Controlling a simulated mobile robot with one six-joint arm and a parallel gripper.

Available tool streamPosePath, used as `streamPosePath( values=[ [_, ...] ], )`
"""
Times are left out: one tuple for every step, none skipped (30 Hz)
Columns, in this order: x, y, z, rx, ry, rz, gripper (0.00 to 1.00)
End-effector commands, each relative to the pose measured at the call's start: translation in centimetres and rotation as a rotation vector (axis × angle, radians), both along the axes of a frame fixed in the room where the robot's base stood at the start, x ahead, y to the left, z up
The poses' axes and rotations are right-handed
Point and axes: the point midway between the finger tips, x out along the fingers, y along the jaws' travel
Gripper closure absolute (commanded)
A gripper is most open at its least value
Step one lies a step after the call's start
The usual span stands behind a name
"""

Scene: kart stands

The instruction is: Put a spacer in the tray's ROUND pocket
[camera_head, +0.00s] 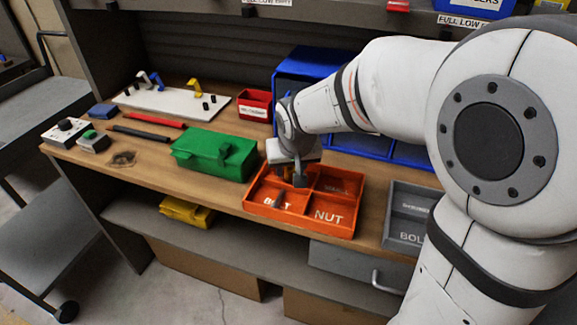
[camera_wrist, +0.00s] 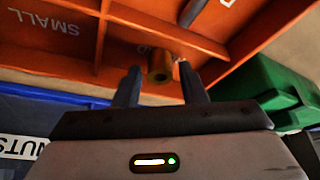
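The orange tray (camera_head: 300,224) stands on the bench, with pockets lettered BOLT, NUT and SMALL readable. My gripper (camera_head: 299,182) points down over its back left pocket and hides most of it. In the wrist view my gripper (camera_wrist: 160,88) has its two dark fingers apart. A brass-coloured spacer (camera_wrist: 160,67), a short cylinder with a hole, shows between the fingertips, with gaps on both sides. It appears to be in or just over that pocket, whose lettering is mostly covered. I cannot tell whether it touches the floor.
A grey bolt (camera_head: 277,203) is in the BOLT pocket. A closed green case (camera_head: 214,152) stands left of the tray, and a grey bin (camera_head: 411,212) to the right. Blue bins (camera_head: 303,62) and a red bin (camera_head: 254,105) are behind. Bare wood lies in front of the case.

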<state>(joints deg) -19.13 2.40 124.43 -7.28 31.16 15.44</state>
Motion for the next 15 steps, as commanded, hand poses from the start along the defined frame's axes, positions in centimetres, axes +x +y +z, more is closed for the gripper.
streamPosePath(
  values=[
    [0.0, 0.0, 0.0, 0.0, 0.0, 0.0, 0.58],
    [0.0, 0.0, 0.0, 0.0, 0.0, 0.0, 0.56],
    [0.0, 0.0, 0.0, 0.0, 0.0, 0.0, 0.54],
    [0.0, 0.0, 0.0, 0.0, 0.0, 0.0, 0.54],
    [0.0, 0.0, 0.0, 0.0, 0.0, 0.0, 0.54],
    [0.0, 0.0, 0.0, 0.0, 0.0, 0.001, 0.54],
    [0.0, 0.0, 0.0, 0.0, 0.0, 0.001, 0.54],
    [0.0, 0.0, 0.0, 0.0, 0.0, 0.001, 0.54],
    [0.0, 0.0, 0.1, 0.0, 0.0, 0.001, 0.54],
    [0.0, 0.0, 0.1, 0.0, 0.0, 0.001, 0.54],
    [0.0, 0.1, 0.3, 0.0, 0.0, 0.001, 0.54],
    [0.0, 0.1, 0.5, 0.0, 0.0, 0.001, 0.54],
    [-0.1, 0.1, 0.7, 0.001, -0.002, 0.001, 0.54],
    [-0.2, 0.0, 1.1, 0.001, -0.003, 0.001, 0.54],
    [-0.4, 0.0, 1.7, 0.001, -0.004, 0.001, 0.54]
  ],
)
